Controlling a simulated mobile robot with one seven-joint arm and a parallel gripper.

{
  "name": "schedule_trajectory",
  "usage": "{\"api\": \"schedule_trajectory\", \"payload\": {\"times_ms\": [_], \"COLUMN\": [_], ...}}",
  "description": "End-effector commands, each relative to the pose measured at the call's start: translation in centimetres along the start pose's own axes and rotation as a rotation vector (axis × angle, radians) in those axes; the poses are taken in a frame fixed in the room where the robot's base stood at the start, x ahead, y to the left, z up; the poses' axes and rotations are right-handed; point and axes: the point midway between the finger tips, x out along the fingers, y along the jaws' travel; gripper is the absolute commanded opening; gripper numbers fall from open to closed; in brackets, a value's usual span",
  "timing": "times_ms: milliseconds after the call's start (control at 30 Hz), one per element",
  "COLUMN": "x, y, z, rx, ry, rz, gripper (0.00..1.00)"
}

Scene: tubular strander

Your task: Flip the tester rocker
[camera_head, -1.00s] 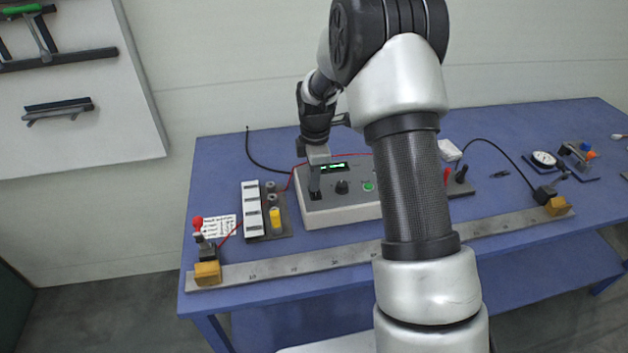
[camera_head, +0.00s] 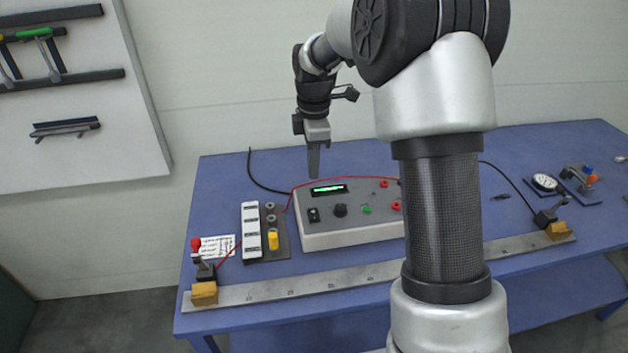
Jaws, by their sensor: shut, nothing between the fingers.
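The tester (camera_head: 345,235) is a light box with a grey top, standing on the blue bench. Its black rocker (camera_head: 314,215) is at the left of the top face, below the lit green display (camera_head: 329,189). Which way the rocker is tipped is too small to tell. A black knob (camera_head: 340,210), a green button (camera_head: 366,209) and red sockets (camera_head: 396,206) are to its right. My gripper (camera_head: 314,176) is shut and empty, pointing down above the tester's back left edge, apart from the rocker.
A white block strip (camera_head: 251,231) and a yellow part (camera_head: 273,240) stand left of the tester. A long metal bar (camera_head: 330,284) with clamps runs along the front. A red wire (camera_head: 290,200) and a black cable (camera_head: 262,182) lie behind. A dial gauge (camera_head: 545,183) is at right.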

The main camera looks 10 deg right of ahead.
Motion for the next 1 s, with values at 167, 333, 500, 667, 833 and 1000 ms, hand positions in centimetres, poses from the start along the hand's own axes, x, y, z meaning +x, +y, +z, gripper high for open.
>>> {"api": "schedule_trajectory", "payload": {"times_ms": [167, 333, 500, 667, 833, 1000], "x": [-0.7, -0.7, -0.3, 0.4, 0.3, -0.3], "y": [0.0, 0.0, 0.0, -0.1, -0.6, -1.0], "z": [0.0, 0.0, 0.0, 0.1, 0.1, 0.1], "rx": [0.000, 0.000, -0.001, 0.000, -0.002, -0.001], "ry": [0.000, 0.000, -0.002, -0.007, -0.007, -0.002], "rz": [0.001, 0.001, 0.006, 0.032, 0.065, 0.086], "gripper": [0.00, 0.00, 0.00, 0.00, 0.00, 0.00]}}
